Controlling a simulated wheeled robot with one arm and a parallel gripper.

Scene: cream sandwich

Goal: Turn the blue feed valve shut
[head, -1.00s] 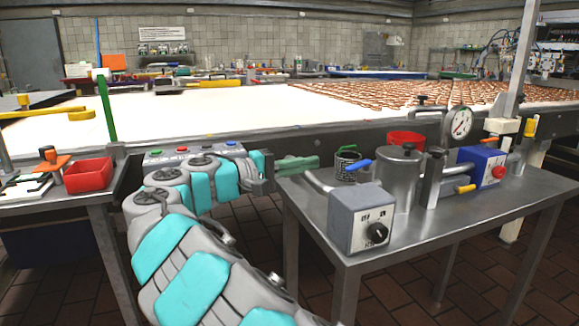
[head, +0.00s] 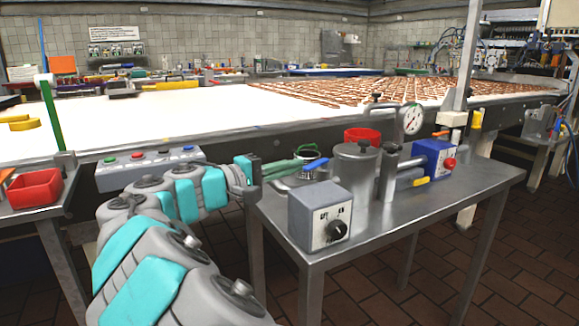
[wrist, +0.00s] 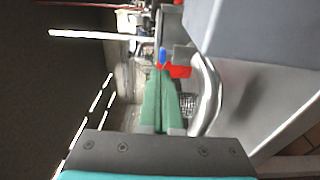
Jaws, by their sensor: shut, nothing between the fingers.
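The blue valve handle (head: 316,164) sticks out to the left of a metal pot (head: 356,178) on the steel side table. My gripper (head: 304,163) has green fingers, held together with nothing between them. In the head view their tips lie right beside the blue handle, partly overlapping it; I cannot tell if they touch. In the wrist view the blue handle (wrist: 163,56) shows just beyond the shut fingertips (wrist: 159,80). The valve body under the handle is mostly hidden.
A grey box with a black knob (head: 320,216) and a bent metal pipe (wrist: 208,95) are close to the fingers.

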